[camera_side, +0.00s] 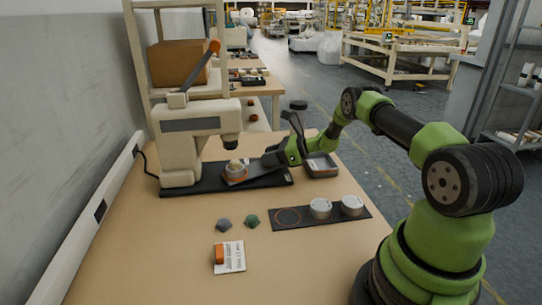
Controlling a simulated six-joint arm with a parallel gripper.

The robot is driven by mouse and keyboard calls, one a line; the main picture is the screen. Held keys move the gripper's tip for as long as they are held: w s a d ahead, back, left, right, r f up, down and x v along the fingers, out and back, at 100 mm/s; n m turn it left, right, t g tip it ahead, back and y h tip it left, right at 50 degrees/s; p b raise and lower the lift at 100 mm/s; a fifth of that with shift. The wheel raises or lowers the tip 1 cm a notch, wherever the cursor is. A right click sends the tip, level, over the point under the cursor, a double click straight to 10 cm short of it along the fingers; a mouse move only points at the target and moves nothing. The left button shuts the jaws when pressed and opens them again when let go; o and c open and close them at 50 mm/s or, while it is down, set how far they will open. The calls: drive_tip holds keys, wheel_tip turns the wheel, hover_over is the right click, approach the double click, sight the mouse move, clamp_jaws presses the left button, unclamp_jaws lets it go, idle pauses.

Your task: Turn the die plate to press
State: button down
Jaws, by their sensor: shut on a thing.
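The press (190,140) is a beige machine with a long lever, tipped orange and raised up to the right. The die plate (232,181) lies on the press's black base (210,190), below and slightly right of the press head. A round metal cup with an orange-brown band (236,172) stands upright on it, with something pale on top. My gripper (268,160) reaches in from the right, low over the base, shut at the right side of the die plate. The exact contact is small and partly hidden by the fingers.
A black strip (333,222) holds two metal tins (320,208) and an empty ringed spot (288,217). A grey tray (320,165) is right of my gripper. Grey (223,225) and green (252,221) lumps and a card (230,258) with an orange block lie in front.

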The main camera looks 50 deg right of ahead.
drive_tip(key=shift+a+m+t+h, duration=0.15)
drive_tip(key=shift+m+t+h, duration=0.15)
drive_tip(key=shift+m+h, duration=0.9)
drive_tip(key=shift+a+m+t+h, duration=0.1)
drive_tip(key=shift+m+t+h, duration=0.2)
drive_tip(key=shift+m+h, duration=0.85)
drive_tip(key=shift+h, duration=0.25)
drive_tip(key=c, duration=0.8)
unclamp_jaws()
drive_tip(key=shift+s, duration=0.1)
drive_tip(key=v, duration=0.9)
drive_tip(key=shift+s+r, duration=0.25)
drive_tip(key=shift+s, duration=0.1)
